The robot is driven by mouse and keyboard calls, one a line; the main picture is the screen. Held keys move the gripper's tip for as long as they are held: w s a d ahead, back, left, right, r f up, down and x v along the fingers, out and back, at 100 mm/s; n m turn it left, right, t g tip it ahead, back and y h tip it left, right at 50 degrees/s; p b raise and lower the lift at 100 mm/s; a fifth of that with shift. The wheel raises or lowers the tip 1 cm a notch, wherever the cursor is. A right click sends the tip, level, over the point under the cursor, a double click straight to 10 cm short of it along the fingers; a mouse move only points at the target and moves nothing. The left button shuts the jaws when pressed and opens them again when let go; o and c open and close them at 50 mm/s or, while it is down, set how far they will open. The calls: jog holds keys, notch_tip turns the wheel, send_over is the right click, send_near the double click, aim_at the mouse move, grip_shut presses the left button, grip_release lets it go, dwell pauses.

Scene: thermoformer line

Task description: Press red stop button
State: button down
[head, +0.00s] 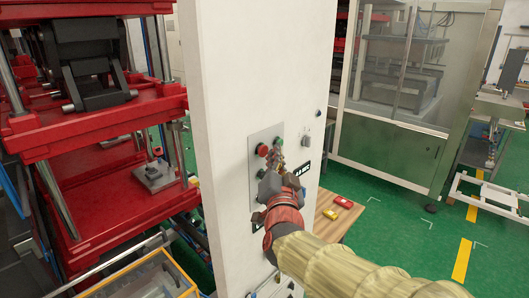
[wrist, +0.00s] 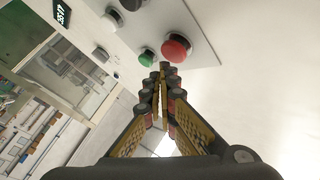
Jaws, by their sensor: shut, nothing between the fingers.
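The red stop button (head: 262,150) is a round red knob on a grey control plate (head: 255,137) fixed to the tall white panel. In the wrist view the red button (wrist: 176,47) stands out from the plate just beyond my fingertips. My gripper (head: 277,150) is in front of the plate, its fingers shut and empty. In the wrist view its fingertips (wrist: 164,68) are just below the red button in the picture, close to it. I cannot tell whether they touch it. A green button (wrist: 146,57) is beside the red one.
A black button (wrist: 131,4) and a grey knob (wrist: 110,22) sit on the same plate. A small display (head: 302,168) is to the right. A wooden table (head: 325,228) with red and yellow items stands behind my arm. Red press machinery (head: 90,190) is at left.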

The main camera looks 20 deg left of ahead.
jog(key=shift+a, duration=0.1)
dwell(0.3)
jog(key=shift+w+a+b, duration=0.15)
jog(key=shift+a+b, duration=0.15)
jog(key=shift+w+a, duration=0.2)
jog(key=shift+a, duration=0.25)
dwell(0.8)
jog(key=shift+d+b, duration=0.15)
jog(key=shift+b, duration=0.15)
jog(key=shift+s+d+b, duration=0.35)
jog(key=shift+d+b, duration=0.25)
jog(key=shift+d, duration=0.1)
jog(key=d+b, duration=0.1)
jog(key=s+d+b, duration=0.1)
jog(key=d, duration=0.1)
jog(key=s+d+b, duration=0.1)
jog(key=shift+d, duration=0.3)
